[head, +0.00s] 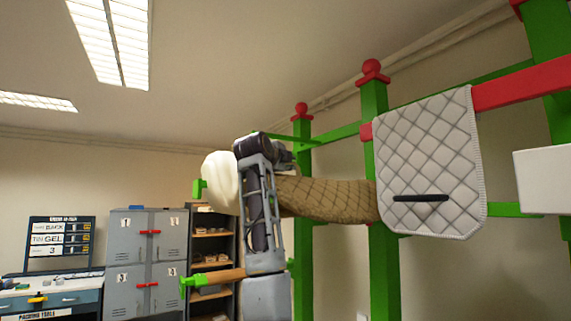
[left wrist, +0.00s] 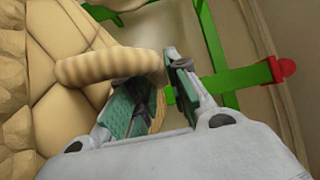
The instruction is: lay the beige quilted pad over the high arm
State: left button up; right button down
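The beige quilted pad (head: 325,198) shows in the head view as a tan diamond-stitched shape with a cream, thick-looking end (head: 221,182) on the left. It lies along the high arm, whose green tip (head: 198,189) sticks out at the left; most of that arm is hidden. My left gripper (head: 268,152) is at the pad's upper side. The fingertips are partly covered. My right gripper is in neither view.
A white quilted pad (head: 430,160) with a black strap hangs over a red rail at the right. Green posts (head: 382,265) with red knobs stand close by. A lower wooden arm (head: 222,275) has a green tip. Grey lockers (head: 145,265) and shelves stand behind.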

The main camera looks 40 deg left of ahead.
pick_arm(q)
jog(key=o, duration=0.4)
jog(key=shift+s+a, duration=0.1)
jog(key=shift+s, duration=0.05)
jog(key=shift+v, duration=6)
